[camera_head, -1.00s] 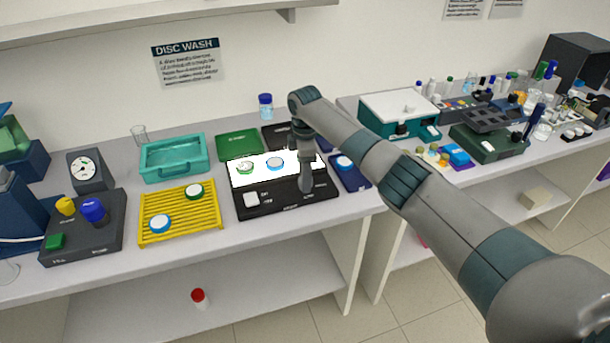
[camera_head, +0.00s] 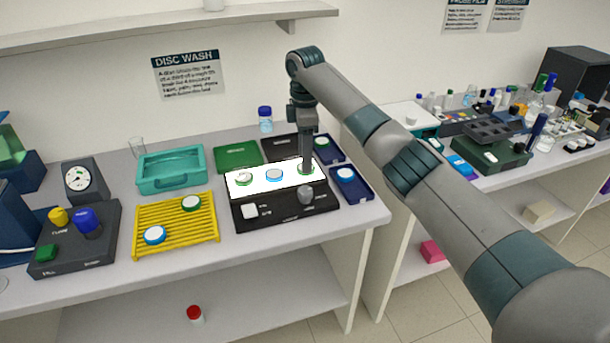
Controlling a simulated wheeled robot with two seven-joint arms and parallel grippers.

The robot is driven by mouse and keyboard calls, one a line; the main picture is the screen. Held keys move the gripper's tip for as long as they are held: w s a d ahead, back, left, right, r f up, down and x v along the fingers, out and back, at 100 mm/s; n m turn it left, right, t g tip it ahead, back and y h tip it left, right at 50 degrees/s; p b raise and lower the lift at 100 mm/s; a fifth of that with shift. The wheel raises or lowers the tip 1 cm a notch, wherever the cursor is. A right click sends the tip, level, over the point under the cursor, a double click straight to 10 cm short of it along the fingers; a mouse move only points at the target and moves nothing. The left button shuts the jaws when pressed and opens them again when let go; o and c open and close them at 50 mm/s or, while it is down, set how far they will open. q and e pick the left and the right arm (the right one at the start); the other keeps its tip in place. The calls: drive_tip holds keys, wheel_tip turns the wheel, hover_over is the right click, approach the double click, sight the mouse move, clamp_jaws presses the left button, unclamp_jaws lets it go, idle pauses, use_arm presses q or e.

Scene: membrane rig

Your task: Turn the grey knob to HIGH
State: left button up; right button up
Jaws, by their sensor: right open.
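The grey knob (camera_head: 306,195) stands on the right part of the black front panel of a light box. The lit white top of the box (camera_head: 260,180) lies behind the knob. The small labels by the knob are too small to read, so I cannot tell its setting. My right gripper (camera_head: 306,162) points down over the right end of the lit top, behind the knob and apart from it. It is open, though its fingers are small and hard to make out. My left gripper is not in view.
Several round discs lie on the lit top, and a white button (camera_head: 250,210) is on the panel's left. A yellow rack (camera_head: 176,232) with two discs stands at left. A blue tray (camera_head: 350,184) is close on the right. Green and black trays lie behind.

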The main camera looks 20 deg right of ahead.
wheel_tip(320, 180, up, 6)
drive_tip(key=shift+b, duration=0.3)
idle(0.4)
